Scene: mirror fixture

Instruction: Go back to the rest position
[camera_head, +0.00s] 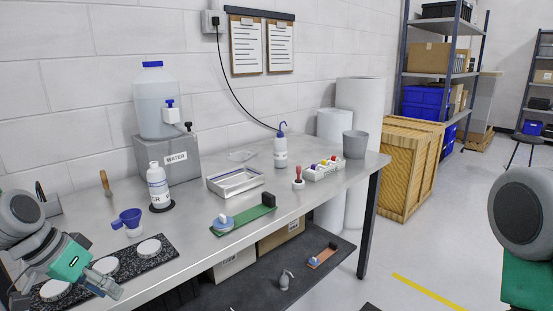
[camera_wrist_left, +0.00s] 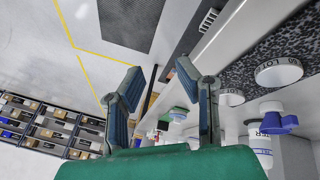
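My left gripper (camera_head: 112,285) is at the lower left in the head view, over the front edge of the metal table (camera_head: 310,201), near a dark speckled strip (camera_head: 135,262) with several white round discs. In the left wrist view the two fingers of my left gripper (camera_wrist_left: 163,75) stand well apart with nothing between them. My right arm shows only in part at the right edge of the head view, and its gripper is out of the picture. A green fixture (camera_head: 243,220) with a pale round part on its left end lies on the table.
A lower shelf (camera_head: 300,262) holds boxes. Open floor lies to the right.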

